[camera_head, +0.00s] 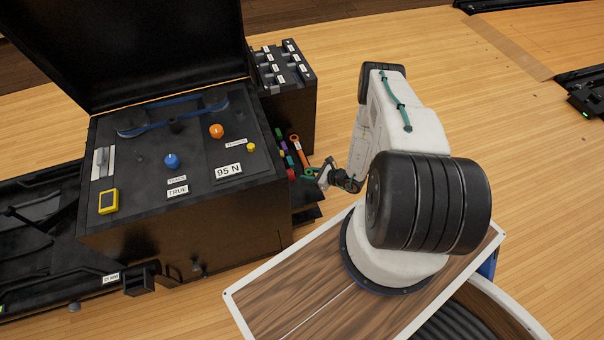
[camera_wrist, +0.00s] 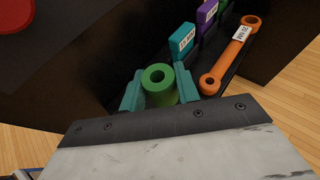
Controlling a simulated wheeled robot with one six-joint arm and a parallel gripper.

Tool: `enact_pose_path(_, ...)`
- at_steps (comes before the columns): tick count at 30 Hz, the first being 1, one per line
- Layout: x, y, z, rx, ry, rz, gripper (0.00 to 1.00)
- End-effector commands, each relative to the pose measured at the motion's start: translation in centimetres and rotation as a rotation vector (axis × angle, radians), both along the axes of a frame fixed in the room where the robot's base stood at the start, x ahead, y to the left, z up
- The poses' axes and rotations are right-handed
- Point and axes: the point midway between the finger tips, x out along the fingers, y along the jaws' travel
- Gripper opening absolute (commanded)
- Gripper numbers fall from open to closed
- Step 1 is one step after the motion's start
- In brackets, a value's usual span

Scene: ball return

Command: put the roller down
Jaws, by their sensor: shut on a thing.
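The roller (camera_wrist: 161,96) is a short green tube with a hole through it. In the wrist view it sits between the two teal fingers of my gripper (camera_wrist: 157,90), which are shut on it. Its open end faces the camera. In the head view my gripper (camera_head: 319,173) is at the right side of the black machine, by its side tray, and a small green spot of the roller (camera_head: 309,171) shows at its tip. I cannot tell whether the roller touches the tray (camera_wrist: 222,62).
An orange wrench (camera_wrist: 232,55) with a label lies on the tray, right of the roller. A teal block (camera_wrist: 182,38) and a purple block (camera_wrist: 207,12) stand behind it. A red round part (camera_wrist: 14,14) is at upper left. The black machine (camera_head: 225,215) stands left of my arm.

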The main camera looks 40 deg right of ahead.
Motion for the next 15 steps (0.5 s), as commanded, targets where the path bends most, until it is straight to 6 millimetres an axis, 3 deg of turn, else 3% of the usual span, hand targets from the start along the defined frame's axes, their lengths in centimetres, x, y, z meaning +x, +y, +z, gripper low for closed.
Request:
enact_pose_path(3,0.1,0.4,-2.0,0.0,0.0,0.005,0.08)
enact_pose_path(15,0.0,0.3,-6.6,0.0,-0.001,0.004,0.08)
